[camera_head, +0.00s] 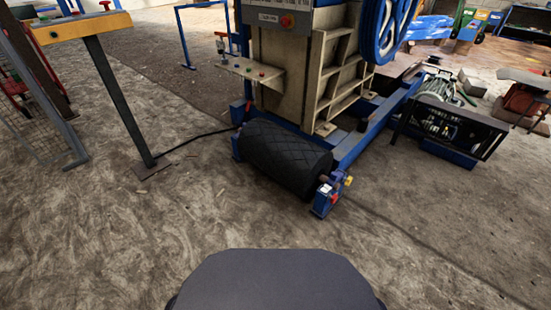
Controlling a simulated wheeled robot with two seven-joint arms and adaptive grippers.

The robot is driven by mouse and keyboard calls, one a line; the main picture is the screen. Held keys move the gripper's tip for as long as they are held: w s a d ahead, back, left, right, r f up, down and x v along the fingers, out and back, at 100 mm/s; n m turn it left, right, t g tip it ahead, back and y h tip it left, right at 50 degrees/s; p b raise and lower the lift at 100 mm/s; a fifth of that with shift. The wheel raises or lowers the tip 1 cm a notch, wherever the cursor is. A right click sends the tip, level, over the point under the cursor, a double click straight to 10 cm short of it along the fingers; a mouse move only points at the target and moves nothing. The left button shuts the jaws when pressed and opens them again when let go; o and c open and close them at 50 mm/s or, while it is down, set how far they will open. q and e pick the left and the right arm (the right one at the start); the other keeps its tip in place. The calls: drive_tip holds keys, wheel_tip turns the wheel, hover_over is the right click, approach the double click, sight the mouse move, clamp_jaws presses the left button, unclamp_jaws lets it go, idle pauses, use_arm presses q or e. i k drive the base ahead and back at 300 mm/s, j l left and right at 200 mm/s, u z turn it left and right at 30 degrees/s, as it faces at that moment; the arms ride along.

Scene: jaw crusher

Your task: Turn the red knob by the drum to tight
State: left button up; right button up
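The black drum (285,158) with a ridged surface lies at the foot of the crusher, in the middle of the head view. At its right end is a small blue bracket (322,201). A small red part, which looks like the red knob (335,198), sits on the bracket's right side, with a yellowish part just above it. The knob is too small to tell its turned position. Neither of my grippers shows in the view.
The crusher's beige body (285,85) and blue frame rise behind the drum. A yellow control box (82,26) on a post stands at the left, with a cable running to the machine. A caged motor (450,125) is at the right. The floor before the drum is clear.

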sight(333, 199)
drive_tip(key=i+j+z, duration=0.15)
drive_tip(key=j, duration=0.25)
drive_tip(key=i+j+z, duration=0.1)
drive_tip(key=i+j, duration=0.25)
drive_tip(key=i+j+z, duration=0.15)
drive_tip(key=j, duration=0.35)
drive_tip(key=k+l+z, duration=0.1)
drive_tip(key=l+z, duration=0.15)
drive_tip(key=l, duration=0.25)
drive_tip(key=l+z, duration=0.25)
drive_tip(key=l, duration=0.3)
drive_tip(key=k, duration=0.05)
